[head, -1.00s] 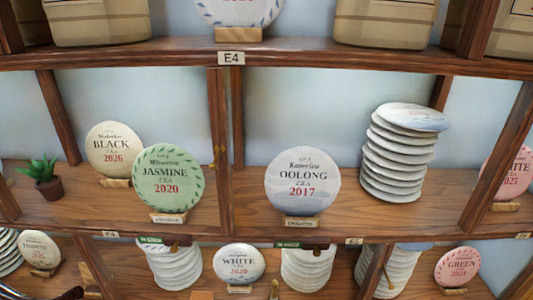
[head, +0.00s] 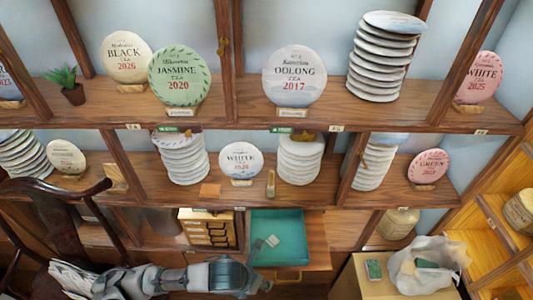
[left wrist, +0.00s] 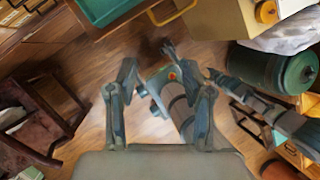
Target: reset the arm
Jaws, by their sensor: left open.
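My left arm comes in from the left at the bottom of the head view, and its gripper (head: 256,284) is low, in front of the lower shelf and the open drawer. In the left wrist view the two fingers of the left gripper (left wrist: 165,85) stand wide apart with nothing between them. Beyond them are wood floor and parts of my own body.
An open teal-lined drawer (head: 270,252) juts out near my left gripper. A dark wooden chair (head: 52,225) stands at the left. A box with a white bag (head: 425,262) is at the lower right. Tea cakes, including a green jasmine one (head: 178,76), fill the shelves.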

